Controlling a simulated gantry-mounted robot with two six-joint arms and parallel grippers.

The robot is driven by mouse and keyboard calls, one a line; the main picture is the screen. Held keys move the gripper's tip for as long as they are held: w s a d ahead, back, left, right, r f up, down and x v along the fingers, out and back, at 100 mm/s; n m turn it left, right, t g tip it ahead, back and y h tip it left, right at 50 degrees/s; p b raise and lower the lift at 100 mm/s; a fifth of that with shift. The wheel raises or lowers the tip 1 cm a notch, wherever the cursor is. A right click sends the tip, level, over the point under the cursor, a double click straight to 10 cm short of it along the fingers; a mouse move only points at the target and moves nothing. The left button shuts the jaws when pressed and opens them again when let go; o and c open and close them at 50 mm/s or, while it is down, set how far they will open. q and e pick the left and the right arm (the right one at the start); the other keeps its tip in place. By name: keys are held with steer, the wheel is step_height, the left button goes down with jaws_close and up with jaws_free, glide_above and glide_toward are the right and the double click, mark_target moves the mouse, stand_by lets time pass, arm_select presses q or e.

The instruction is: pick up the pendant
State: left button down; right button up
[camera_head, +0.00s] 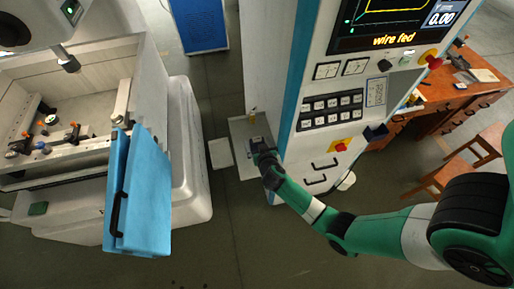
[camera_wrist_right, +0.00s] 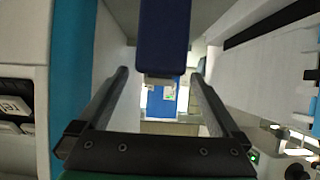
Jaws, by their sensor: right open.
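A dark blue block-shaped thing with a grey end, which looks like the pendant (camera_wrist_right: 165,38), comes in from the top of the right wrist view. It shows in the gap between the two fingers of my right gripper (camera_wrist_right: 159,74), with space on both sides. My right gripper (camera_head: 258,146) is open, and I see no contact with the blue thing. In the head view it is over a small grey shelf (camera_head: 240,130) beside the tall control cabinet, and it hides what lies under it. My left gripper is not in view.
The control cabinet (camera_head: 308,140), with keys, knobs and a screen, stands close to the right of my gripper. A wire erosion machine with a blue door (camera_head: 140,190) stands at the left. A blue cabinet (camera_head: 203,25) is at the back, a wooden desk (camera_head: 440,92) at the right.

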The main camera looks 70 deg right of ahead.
steer(key=shift+w+d+f, duration=0.25)
steer(key=shift+d, duration=0.1)
jaws_close()
